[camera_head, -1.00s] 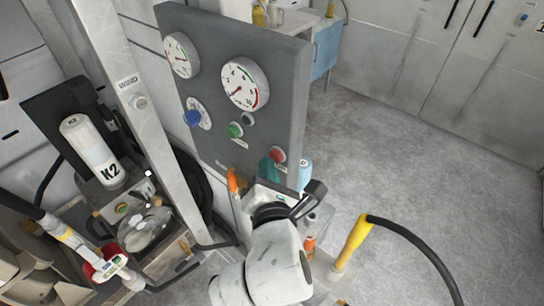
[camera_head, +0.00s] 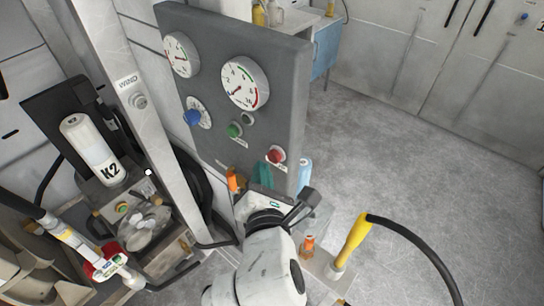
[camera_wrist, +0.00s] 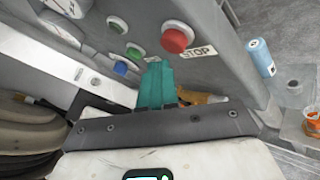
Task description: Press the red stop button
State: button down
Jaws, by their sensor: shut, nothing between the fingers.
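The red stop button (camera_head: 276,155) sits at the lower right of the grey control panel (camera_head: 270,40). In the wrist view the red button (camera_wrist: 177,37) stands out from the panel beside a STOP label (camera_wrist: 199,51). My gripper (camera_head: 264,172) is just below the button in the head view, its teal fingers pointing up toward the panel. In the wrist view the fingers (camera_wrist: 157,80) are together and empty, below and slightly left of the button. A gap shows between fingertips and button.
Left of the red button are a green button (camera_head: 235,130), a dark button (camera_head: 247,118) and a blue knob (camera_head: 193,118). A blue-white bottle (camera_head: 304,173) stands right of my gripper. A yellow nozzle (camera_head: 351,241) with a black hose is farther right.

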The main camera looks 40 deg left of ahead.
jog(key=s, duration=0.5)
jog(key=shift+a, duration=0.2)
dwell(1.0)
